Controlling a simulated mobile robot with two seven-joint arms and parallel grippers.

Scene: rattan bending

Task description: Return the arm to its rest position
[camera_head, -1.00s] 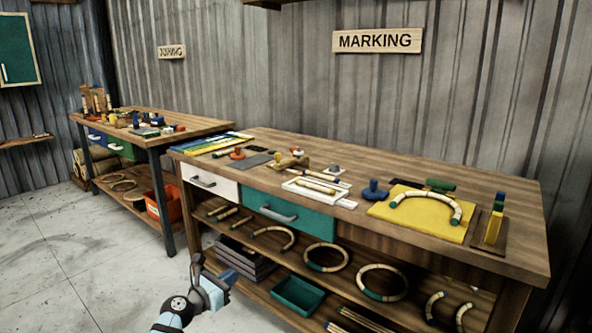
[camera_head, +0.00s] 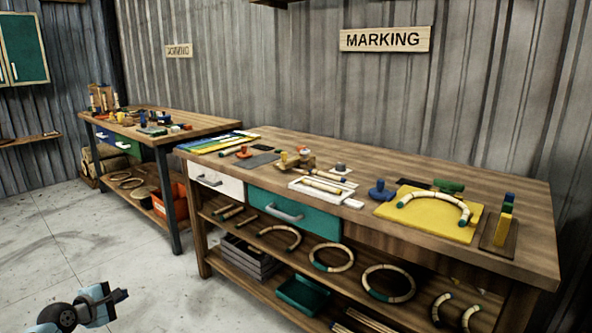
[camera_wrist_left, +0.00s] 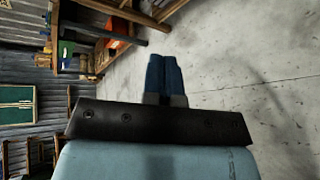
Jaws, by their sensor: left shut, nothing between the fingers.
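My left gripper (camera_head: 121,295) is low at the bottom left of the head view, over the bare concrete floor and well clear of the benches. In the left wrist view its two blue fingers (camera_wrist_left: 164,74) lie side by side, shut with nothing between them. Part of my light-blue left arm (camera_head: 72,315) shows behind it. My right gripper is in neither view.
The marking bench (camera_head: 352,172) stands right of the gripper, with a yellow board (camera_head: 425,222), curved rattan pieces and tools on top. Rattan rings and a green tray (camera_head: 300,296) lie on its shelf. A joining bench (camera_head: 205,127) stands further back. The floor (camera_head: 90,235) around the gripper is clear.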

